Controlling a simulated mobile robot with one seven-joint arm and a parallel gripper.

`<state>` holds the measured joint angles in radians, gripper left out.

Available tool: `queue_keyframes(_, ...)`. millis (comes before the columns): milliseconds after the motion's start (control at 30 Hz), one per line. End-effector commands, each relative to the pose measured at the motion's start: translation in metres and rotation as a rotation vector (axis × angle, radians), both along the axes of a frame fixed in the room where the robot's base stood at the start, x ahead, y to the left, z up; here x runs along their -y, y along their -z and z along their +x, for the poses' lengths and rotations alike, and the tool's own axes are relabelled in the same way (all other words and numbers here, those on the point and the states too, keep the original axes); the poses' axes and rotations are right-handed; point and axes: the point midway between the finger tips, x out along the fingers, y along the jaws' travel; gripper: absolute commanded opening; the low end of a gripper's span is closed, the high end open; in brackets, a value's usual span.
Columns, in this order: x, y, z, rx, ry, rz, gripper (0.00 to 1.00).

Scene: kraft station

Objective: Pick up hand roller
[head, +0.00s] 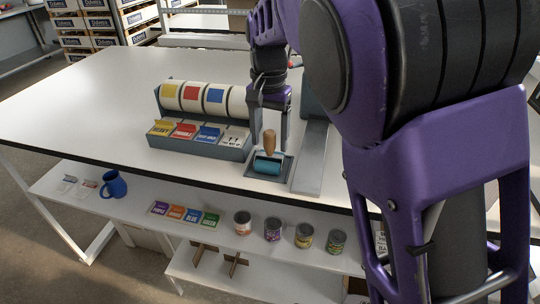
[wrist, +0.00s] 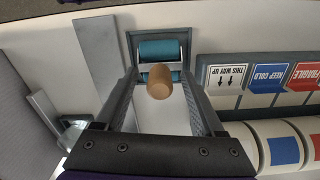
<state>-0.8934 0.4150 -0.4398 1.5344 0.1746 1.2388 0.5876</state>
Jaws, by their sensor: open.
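The hand roller has a wooden handle (head: 269,141) and a teal roller (head: 267,164). It rests in a small grey tray (head: 252,173) near the table's front edge, with the handle standing up. In the wrist view the handle (wrist: 159,82) points toward the camera, with the teal roller (wrist: 160,50) beyond it. My gripper (head: 270,135) is open above the tray. Its fingers (wrist: 165,95) stand on both sides of the handle, with gaps on each side.
A label dispenser (head: 200,143) with rolls and coloured label stacks stands left of the tray. A grey upright plate (head: 310,158) stands close on the right. The table's left part is clear.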

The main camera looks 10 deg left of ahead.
Motion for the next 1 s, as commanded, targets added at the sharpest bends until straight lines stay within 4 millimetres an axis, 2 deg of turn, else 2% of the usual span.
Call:
queue_keyframes(33, 0.0000, -0.0002, 0.0001, 0.000, 0.000, 0.000, 0.67)
queue_keyframes(67, 0.0000, -0.0002, 0.0001, 0.000, 0.000, 0.000, 0.62)
queue_keyframes(400, 0.0001, -0.0004, 0.0002, 0.000, 0.000, 0.000, 0.00)
queue_keyframes(1000, 0.0001, -0.0005, 0.0002, 0.000, 0.001, 0.000, 0.00)
